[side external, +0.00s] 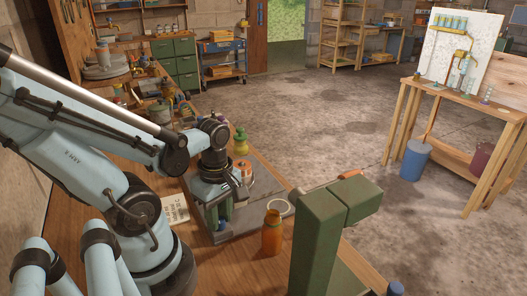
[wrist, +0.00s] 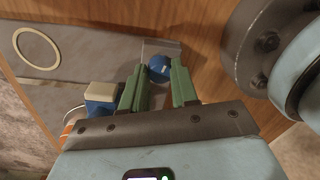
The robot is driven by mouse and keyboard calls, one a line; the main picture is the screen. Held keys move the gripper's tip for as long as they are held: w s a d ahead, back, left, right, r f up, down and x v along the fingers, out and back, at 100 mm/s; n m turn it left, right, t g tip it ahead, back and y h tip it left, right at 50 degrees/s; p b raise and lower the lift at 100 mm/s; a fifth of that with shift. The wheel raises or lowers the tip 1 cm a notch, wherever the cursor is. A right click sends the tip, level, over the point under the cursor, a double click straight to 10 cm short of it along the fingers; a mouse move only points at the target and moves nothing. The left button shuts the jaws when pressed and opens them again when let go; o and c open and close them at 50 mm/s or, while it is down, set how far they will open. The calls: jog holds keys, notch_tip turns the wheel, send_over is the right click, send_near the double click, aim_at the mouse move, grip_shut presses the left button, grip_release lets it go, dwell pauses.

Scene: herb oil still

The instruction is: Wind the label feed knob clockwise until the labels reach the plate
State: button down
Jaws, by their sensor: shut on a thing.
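My gripper (wrist: 158,72) points down at the workbench, its green fingers on either side of a round blue knob (wrist: 159,68) and shut on it. In the side view, my gripper (side external: 218,218) is low over the left end of a grey base (side external: 258,222); the knob is hard to make out there. A pale ring (side external: 278,207) marks the right part of the base and also shows in the wrist view (wrist: 37,48). A white and orange round thing (side external: 243,171), perhaps the label roll, sits behind my gripper. I cannot make out the label strip.
An orange bottle (side external: 271,238) stands in front of the base, and a green bottle (side external: 240,141) behind it. A written note (side external: 175,209) lies to the left. A large green post (side external: 318,240) rises at the front right. A blue block with a beige top (wrist: 100,97) is beside my fingers.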

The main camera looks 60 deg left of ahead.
jog(key=m, duration=0.4)
jog(key=shift+m, duration=0.4)
jog(key=m, duration=0.3)
jog(key=shift+d+m, duration=0.1)
jog(key=shift+m, duration=0.2)
jog(key=m, duration=0.4)
jog(key=shift+y, duration=0.3)
jog(key=m, duration=0.8)
jog(key=shift+m+t, duration=0.3)
jog(key=m, duration=0.3)
jog(key=shift+s+m, duration=0.1)
jog(key=shift+m, duration=0.3)
jog(key=m, duration=0.6)
jog(key=shift+m, duration=0.4)
